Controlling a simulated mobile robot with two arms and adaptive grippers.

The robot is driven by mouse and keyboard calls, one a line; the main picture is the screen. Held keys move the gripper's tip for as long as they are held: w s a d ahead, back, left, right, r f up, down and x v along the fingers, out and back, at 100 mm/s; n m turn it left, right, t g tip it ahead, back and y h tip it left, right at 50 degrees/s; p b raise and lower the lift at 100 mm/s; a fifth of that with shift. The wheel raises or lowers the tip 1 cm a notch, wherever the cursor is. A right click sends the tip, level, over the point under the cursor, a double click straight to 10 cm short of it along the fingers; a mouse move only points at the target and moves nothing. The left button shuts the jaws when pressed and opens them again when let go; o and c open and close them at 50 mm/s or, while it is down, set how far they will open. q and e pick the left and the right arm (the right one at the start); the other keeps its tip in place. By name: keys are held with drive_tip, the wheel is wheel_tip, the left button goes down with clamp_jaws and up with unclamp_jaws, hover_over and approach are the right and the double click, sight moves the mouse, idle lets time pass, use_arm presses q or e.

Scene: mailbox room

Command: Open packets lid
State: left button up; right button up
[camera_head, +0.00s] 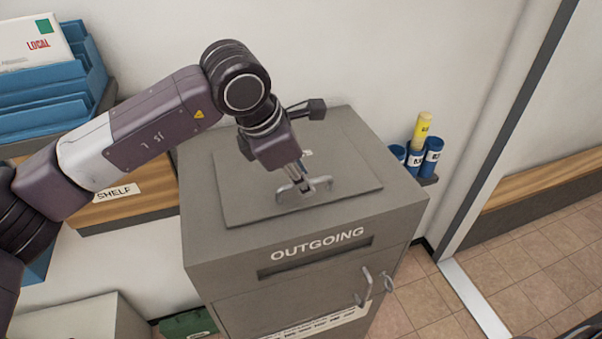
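A grey metal cabinet marked OUTGOING (225,270) has a flat square lid (245,205) on its top. The lid lies flat and looks closed. A small metal handle (322,184) stands near the lid's front middle. A small label behind the handle is mostly hidden by my gripper. My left gripper (297,180) points down at the handle, with its tips at or very close to it. Whether the fingers are closed on the handle is too small to tell. My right gripper is not in view.
A slot (315,255) and a door handle (366,288) are on the cabinet's front. Blue tubes (431,158), one with a yellow roll, stand at the wall on the right. Blue trays (45,100) with envelopes sit on a wooden shelf (140,205) at left.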

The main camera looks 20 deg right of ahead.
use_arm(q)
drive_tip(key=shift+c, duration=0.2)
clamp_jaws()
